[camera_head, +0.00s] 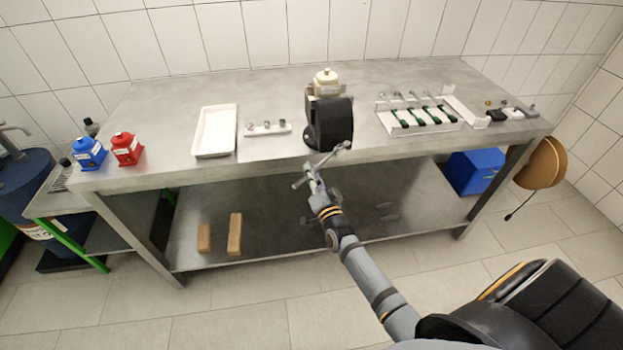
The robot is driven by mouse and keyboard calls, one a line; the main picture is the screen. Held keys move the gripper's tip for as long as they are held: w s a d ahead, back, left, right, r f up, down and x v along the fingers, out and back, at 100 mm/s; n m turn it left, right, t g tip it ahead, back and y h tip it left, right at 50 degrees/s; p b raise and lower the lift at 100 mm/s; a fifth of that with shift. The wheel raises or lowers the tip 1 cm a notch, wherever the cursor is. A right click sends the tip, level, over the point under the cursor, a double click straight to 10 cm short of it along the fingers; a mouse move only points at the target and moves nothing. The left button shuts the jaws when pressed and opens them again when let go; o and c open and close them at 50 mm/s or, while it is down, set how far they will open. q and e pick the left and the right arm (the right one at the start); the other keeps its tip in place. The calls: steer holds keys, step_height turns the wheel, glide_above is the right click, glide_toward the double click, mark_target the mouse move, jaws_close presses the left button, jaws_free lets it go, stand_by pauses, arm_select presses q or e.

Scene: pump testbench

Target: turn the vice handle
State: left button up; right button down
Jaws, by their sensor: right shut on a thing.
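The vice (330,122) is black and stands at the front edge of the steel bench, near its middle. A cream-coloured part (326,84) sits at its top. The vice handle (328,157) is a thin metal bar sticking out at the vice's front, tilted, with its upper end to the right. My right gripper (312,176) reaches up from below and is shut on the handle, near its lower left part. The exact finger contact is too small to make out. My left gripper is not in view.
On the bench (270,86) are a white tray (215,131), a small fitting rack (267,128), a rack with green-handled tools (422,116), and blue (88,152) and red (126,148) containers. Wooden blocks (235,233) and a blue box (474,172) are on the lower shelf.

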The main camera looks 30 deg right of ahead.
steer(key=m, duration=0.1)
steer(key=a+r+m+h, duration=0.1)
steer(key=m, duration=0.1)
steer(key=a+r+m, duration=0.1)
steer(key=shift+w+m, duration=0.2)
steer(key=shift+m, duration=0.2)
steer(key=r+m, duration=0.1)
steer(key=r+m+h+p, duration=0.1)
steer(key=shift+w+a+r+m, duration=0.1)
steer(key=shift+w+a+m, duration=0.1)
steer(key=shift+a+m, duration=0.2)
steer(key=shift+w+a+r+m+h+p, duration=0.15)
steer(key=shift+r+m+h+p, duration=0.3)
steer(key=shift+r+m+h, duration=0.65)
steer(key=shift+m, duration=0.6)
